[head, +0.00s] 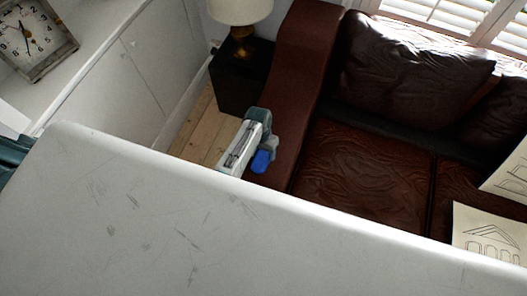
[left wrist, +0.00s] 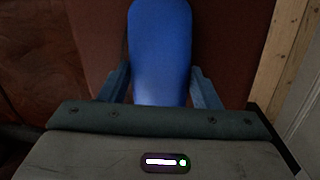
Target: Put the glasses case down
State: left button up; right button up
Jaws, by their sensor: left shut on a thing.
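The glasses case is blue and rounded; a small part of it (head: 261,162) shows in the head view beside my left gripper (head: 268,147). My left gripper is shut on the case, in front of the brown leather sofa's left arm (head: 299,60). In the left wrist view the long case (left wrist: 160,45) sits between the two fingers, pointing away from the palm. Dark red-brown leather shows behind it. Whether the case touches the leather cannot be told. My right gripper is not in view.
A dark side table (head: 238,88) with a lamp (head: 240,12) stands left of the sofa arm. The sofa seat (head: 365,175) is bare near the arm. Drawings on paper (head: 490,233) show at right. A clock (head: 36,38) stands at upper left.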

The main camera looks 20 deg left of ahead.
pick_arm(q)
jog(key=o, duration=1)
jog(key=shift+w+a+f, duration=0.1)
jog(key=shift+f, duration=0.05)
jog(key=shift+o, duration=0.2)
notch_tip(320, 180, up, 12)
jog(key=w+a+b, duration=0.1)
jog(key=shift+a, duration=0.2)
jog(key=shift+w, duration=0.1)
